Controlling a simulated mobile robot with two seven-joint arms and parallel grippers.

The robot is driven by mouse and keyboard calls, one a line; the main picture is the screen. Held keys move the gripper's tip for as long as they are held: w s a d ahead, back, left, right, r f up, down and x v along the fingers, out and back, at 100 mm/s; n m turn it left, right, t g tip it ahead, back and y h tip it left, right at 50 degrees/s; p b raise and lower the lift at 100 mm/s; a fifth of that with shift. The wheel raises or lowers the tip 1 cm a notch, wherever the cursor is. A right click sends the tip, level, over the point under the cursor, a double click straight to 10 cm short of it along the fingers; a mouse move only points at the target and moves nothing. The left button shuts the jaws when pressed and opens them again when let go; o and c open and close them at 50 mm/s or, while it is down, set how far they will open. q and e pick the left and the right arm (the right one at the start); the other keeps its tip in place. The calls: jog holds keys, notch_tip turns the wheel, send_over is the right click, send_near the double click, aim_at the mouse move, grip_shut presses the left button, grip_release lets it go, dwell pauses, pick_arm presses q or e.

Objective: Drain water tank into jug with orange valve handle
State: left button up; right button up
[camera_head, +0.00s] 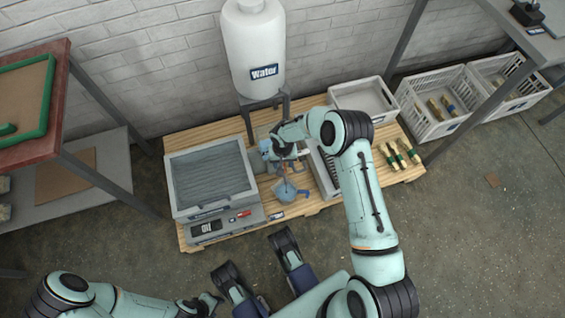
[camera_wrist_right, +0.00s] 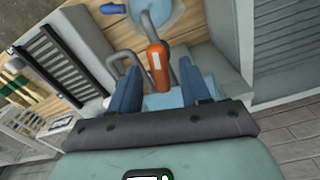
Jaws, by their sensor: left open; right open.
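The white water tank (camera_head: 250,60), labelled "Water", stands on a dark stand against the wall. A bluish jug-like vessel (camera_head: 284,192) is on the pallet below it; part of it shows in the right wrist view (camera_wrist_right: 178,18). The orange valve handle (camera_wrist_right: 158,66) lies between the spread blue fingers of my right gripper (camera_wrist_right: 166,92), which is open. Contact with the handle cannot be told. In the head view my right gripper (camera_head: 278,152) is partly hidden by its arm. My left gripper (camera_head: 211,300) is open and low at the bottom left, away from the pallet.
A grey ribbed machine (camera_head: 210,175) fills the pallet's left. A white crate (camera_head: 362,98) is at its back right, with several brass-and-green pieces (camera_head: 400,154) in front. More crates (camera_head: 430,108) stand along the wall. A red-edged table (camera_head: 50,147) is at left. The right floor is mostly clear.

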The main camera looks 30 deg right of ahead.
jog(key=shift+c, duration=0.3)
grip_shut()
pick_arm(q)
jog(key=shift+s, duration=0.15)
pick_arm(e)
jog(key=shift+n, duration=0.8)
jog(key=shift+o, duration=0.3)
grip_release()
pick_arm(q)
jog(key=w+d+r+t+p, duration=0.1)
jog(key=w+r+t+p, duration=0.1)
jog(key=w+r, duration=0.3)
jog(key=shift+w+t+p, duration=0.3)
jog(key=shift+w+p, duration=0.55)
jog(key=shift+w, duration=0.4)
pick_arm(e)
notch_tip(320, 180, up, 13)
jog(key=shift+r, duration=0.2)
pick_arm(q)
jog(key=shift+r, duration=0.1)
